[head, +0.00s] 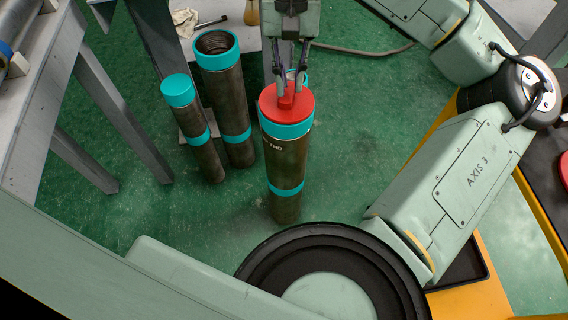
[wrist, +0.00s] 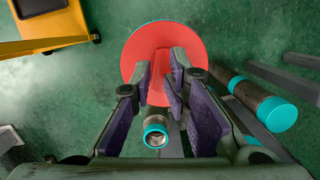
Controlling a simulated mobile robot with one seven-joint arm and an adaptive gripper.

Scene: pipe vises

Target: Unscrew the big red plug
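The big red plug (head: 273,110) is a round disc with a raised grip bar on top. It sits on the teal-collared end of an upright dark pipe (head: 287,155). My gripper (head: 289,92) points down from above, with its fingers on either side of the grip bar. In the wrist view the red plug (wrist: 190,35) lies beyond my gripper (wrist: 160,72), and the bar lies between the pads. The fingertips are very close to the bar. I cannot tell whether both pads press on it. The plug's threads are hidden.
A wide open pipe (head: 238,105) and a thinner capped pipe (head: 203,150) stand to the left. A small open teal-ended pipe (wrist: 157,132) shows between my fingers. Another red object (head: 564,170) is at the right edge. A grey stand (head: 110,130) is at left. Green floor is clear right of the plugged pipe.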

